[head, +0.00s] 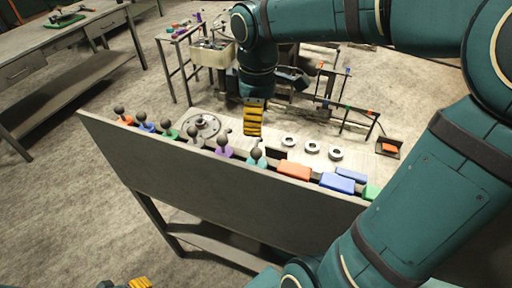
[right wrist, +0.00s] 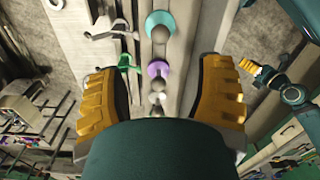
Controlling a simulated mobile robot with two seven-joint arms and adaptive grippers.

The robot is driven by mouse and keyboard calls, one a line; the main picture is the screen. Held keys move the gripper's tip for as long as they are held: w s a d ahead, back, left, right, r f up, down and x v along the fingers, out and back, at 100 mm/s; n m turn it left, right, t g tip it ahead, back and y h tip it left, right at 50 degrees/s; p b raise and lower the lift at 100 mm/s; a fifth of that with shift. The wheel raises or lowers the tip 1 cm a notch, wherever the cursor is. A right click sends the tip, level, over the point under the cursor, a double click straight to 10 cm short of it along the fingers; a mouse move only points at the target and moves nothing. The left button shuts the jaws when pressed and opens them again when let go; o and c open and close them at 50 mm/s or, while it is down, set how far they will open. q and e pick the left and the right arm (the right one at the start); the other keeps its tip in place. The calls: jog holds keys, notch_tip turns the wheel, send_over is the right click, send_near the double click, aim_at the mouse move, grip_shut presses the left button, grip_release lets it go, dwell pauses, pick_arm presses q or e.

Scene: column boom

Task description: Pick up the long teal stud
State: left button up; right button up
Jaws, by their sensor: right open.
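The teal stud (head: 257,158) stands at the right end of a row of ball-topped studs along the table's near edge. It also shows in the right wrist view (right wrist: 160,24), at the top middle, beyond the fingertips. My right gripper (head: 253,130) is open and empty, above the table and behind the teal stud in the head view. In the right wrist view its yellow fingers (right wrist: 160,100) stand wide apart, with the purple stud (right wrist: 158,69) and a pale stud (right wrist: 157,97) showing between them. My left gripper (head: 135,284) is mostly cut off at the bottom edge; its jaw opening is unclear.
Orange (head: 123,117), blue (head: 146,123) and green (head: 169,131) studs stand further left. Orange (head: 295,171) and blue (head: 338,183) blocks lie right of the teal stud. Pale rings (head: 312,148), a round plate (head: 201,127) and a rack (head: 350,117) stand behind.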

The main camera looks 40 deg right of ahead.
aim_at(256, 157)
notch_tip(256, 157, down, 14)
jog(key=shift+r+b, duration=0.15)
jog(key=shift+b, duration=0.6)
grip_shut()
jog(key=shift+w, duration=0.1)
